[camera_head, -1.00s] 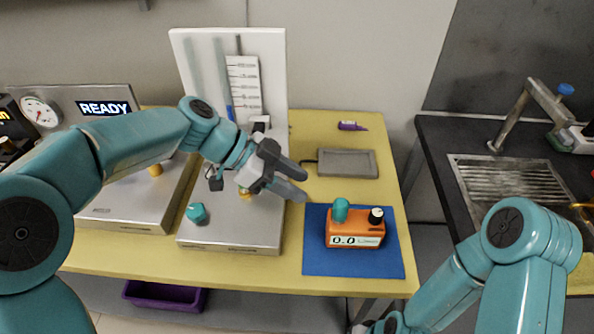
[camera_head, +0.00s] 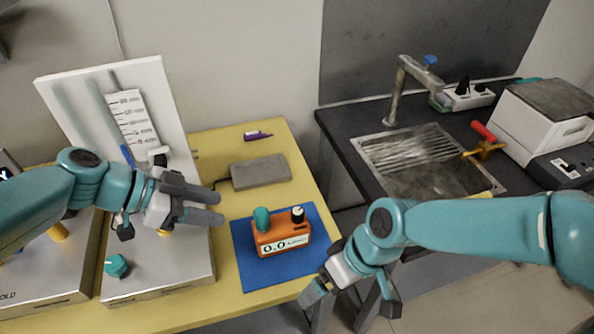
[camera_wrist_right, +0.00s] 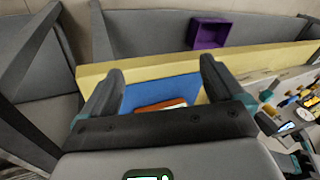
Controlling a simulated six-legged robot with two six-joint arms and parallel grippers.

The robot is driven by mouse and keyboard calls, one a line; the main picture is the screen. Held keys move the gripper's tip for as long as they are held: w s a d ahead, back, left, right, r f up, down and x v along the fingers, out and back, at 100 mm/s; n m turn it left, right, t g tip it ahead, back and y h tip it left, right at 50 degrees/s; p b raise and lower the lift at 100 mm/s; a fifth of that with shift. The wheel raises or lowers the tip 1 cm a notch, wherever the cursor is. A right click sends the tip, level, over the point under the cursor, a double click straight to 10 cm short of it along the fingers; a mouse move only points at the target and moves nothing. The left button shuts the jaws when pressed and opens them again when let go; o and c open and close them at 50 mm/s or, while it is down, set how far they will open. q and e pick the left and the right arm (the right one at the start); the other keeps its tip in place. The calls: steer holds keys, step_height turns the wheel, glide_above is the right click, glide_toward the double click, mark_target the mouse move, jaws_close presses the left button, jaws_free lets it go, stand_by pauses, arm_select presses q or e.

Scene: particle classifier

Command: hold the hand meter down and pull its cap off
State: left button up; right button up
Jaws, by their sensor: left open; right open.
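The hand meter (camera_head: 281,238) is an orange box with a display reading 0.0, standing on a blue mat (camera_head: 315,256). A teal cap (camera_head: 262,219) sits on its left end and a black knob (camera_head: 298,214) on its right. My left gripper (camera_head: 214,206) is open, left of the meter and above the metal bench unit. My right gripper (camera_head: 348,296) is open and empty, in front of and right of the mat, past the table's edge. In the right wrist view the meter (camera_wrist_right: 160,105) shows partly between the open fingers; the palm hides the rest.
A grey flat pad (camera_head: 260,172) and a purple item (camera_head: 257,135) lie behind the mat on the yellow table. A dark counter with a sink (camera_head: 420,160) stands to the right, across a gap. A purple bin (camera_wrist_right: 208,33) shows in the right wrist view.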

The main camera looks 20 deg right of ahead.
step_height(320, 180, up, 8)
steer(key=d+m+t, duration=0.2)
steer(key=m, duration=0.1)
step_height(320, 180, up, 7)
steer(key=n+g+h, duration=0.3)
steer(key=n+h, duration=0.2)
steer(key=n, duration=1.2)
glide_above(297, 221)
steer(key=f, duration=0.5)
steer(key=w+f, duration=0.1)
steer(key=f, duration=1)
steer(key=shift+w+d, duration=0.15)
steer(key=shift+d, duration=0.1)
steer(key=c, duration=1.6)
